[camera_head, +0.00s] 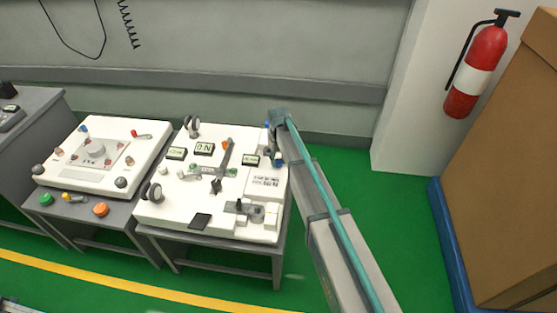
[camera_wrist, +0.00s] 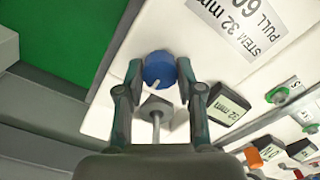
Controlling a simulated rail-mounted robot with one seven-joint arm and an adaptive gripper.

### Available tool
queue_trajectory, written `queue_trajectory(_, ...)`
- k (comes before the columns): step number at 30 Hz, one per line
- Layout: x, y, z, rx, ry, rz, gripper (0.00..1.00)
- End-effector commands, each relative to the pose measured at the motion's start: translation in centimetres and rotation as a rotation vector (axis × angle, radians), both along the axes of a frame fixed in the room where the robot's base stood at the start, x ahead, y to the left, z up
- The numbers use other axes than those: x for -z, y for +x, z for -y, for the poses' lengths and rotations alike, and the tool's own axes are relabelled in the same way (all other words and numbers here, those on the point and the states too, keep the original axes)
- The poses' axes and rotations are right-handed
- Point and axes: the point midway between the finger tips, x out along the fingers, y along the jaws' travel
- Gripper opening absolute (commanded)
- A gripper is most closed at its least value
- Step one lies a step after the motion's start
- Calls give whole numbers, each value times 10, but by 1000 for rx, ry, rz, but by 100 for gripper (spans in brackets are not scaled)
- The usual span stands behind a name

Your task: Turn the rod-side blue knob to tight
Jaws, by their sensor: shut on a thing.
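The blue knob (camera_wrist: 158,68) shows in the wrist view between my two fingertips, with a pale pointer mark across its face. My gripper (camera_wrist: 160,74) is shut on it, one finger on each side. A grey block with a metal rod (camera_wrist: 155,112) lies just below the knob in that view, between the fingers. In the head view my gripper (camera_head: 277,154) reaches down at the right back edge of the white panel (camera_head: 215,222). There my arm and fingers hide much of the knob.
A label reading "STEM 32 mm" (camera_wrist: 235,22) lies beside the knob. A dark-framed display (camera_wrist: 229,104) sits close to the right finger. The panel carries several other knobs and levers. A second white panel (camera_head: 75,178) stands to the left. Green floor (camera_head: 365,215) is open on the right.

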Motion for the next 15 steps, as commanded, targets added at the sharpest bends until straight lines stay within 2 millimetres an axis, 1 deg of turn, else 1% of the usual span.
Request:
queue_trajectory(6,0,0,0,57,1,1,2)
queue_trajectory(15,0,0,0,71,1,1,2)
